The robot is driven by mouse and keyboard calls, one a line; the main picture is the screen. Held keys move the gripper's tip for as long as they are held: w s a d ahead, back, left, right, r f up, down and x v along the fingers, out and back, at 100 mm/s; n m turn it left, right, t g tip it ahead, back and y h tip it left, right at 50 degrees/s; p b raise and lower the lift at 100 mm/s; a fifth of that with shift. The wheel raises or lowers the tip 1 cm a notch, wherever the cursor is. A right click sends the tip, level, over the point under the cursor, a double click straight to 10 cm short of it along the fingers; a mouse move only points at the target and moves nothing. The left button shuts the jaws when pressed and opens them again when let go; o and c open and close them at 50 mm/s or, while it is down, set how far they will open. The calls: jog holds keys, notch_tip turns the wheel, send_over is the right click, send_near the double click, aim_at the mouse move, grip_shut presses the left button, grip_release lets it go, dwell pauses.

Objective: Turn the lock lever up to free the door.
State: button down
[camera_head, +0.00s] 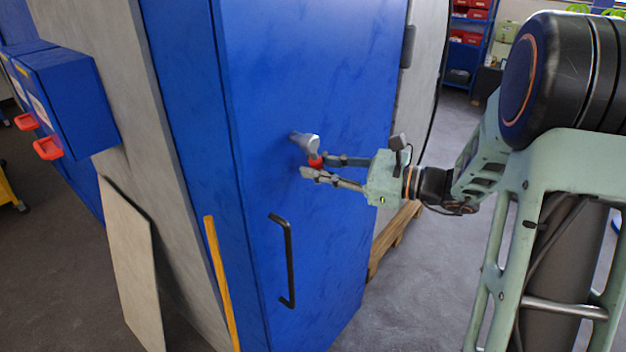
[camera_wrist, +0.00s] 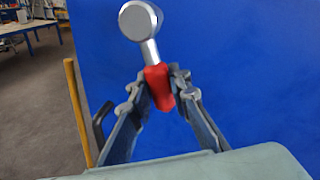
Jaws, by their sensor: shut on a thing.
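The lock lever (camera_head: 306,141) sticks out from the blue door (camera_head: 310,80). It has a round silver hub and a short arm ending in a red grip. In the wrist view the silver hub (camera_wrist: 141,20) is at the top and the red grip (camera_wrist: 158,86) hangs below it, tilted slightly right. My gripper (camera_head: 312,166) reaches in from the right, its fingers on either side of the red grip. In the wrist view my gripper (camera_wrist: 159,84) is shut on that grip. The lever points downward. The door looks closed.
A black bar handle (camera_head: 288,262) is on the door below the lever. A yellow bar (camera_head: 221,285) stands at the door's left. A blue box with red handles (camera_head: 68,100) is on the left wall. A grey panel (camera_head: 132,265) leans below it. A wooden pallet (camera_head: 395,238) lies at right.

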jog(key=n+b, duration=0.1)
jog(key=w+d+n+b, duration=0.1)
jog(key=n+h+b, duration=0.1)
jog(key=shift+w+d+r+b, duration=0.15)
jog(key=shift+w+r+b, duration=0.1)
jog(key=shift+b, duration=0.1)
jog(key=r+n+b, duration=0.1)
jog(key=n+b, duration=0.1)
jog(key=b, duration=0.1)
jog(key=w+d+r+n+t+h+b, duration=0.1)
jog(key=n+b, duration=0.1)
jog(key=b, duration=0.1)
jog(key=w+r+n+h+b, duration=0.1)
jog(key=r+n+b, duration=0.1)
jog(key=b, duration=0.1)
jog(key=shift+d+t, duration=0.2)
jog(key=shift+t, duration=0.1)
jog(key=shift+d+r+n+t+h+b, duration=0.1)
jog(key=shift+r+n+t+h+b, duration=0.25)
jog(key=shift+r+n+b, duration=1)
jog(key=shift+f, duration=0.3)
jog(key=c, duration=1.8)
grip_release()
jog(key=shift+o, duration=0.2)
jog(key=v, duration=1.2)
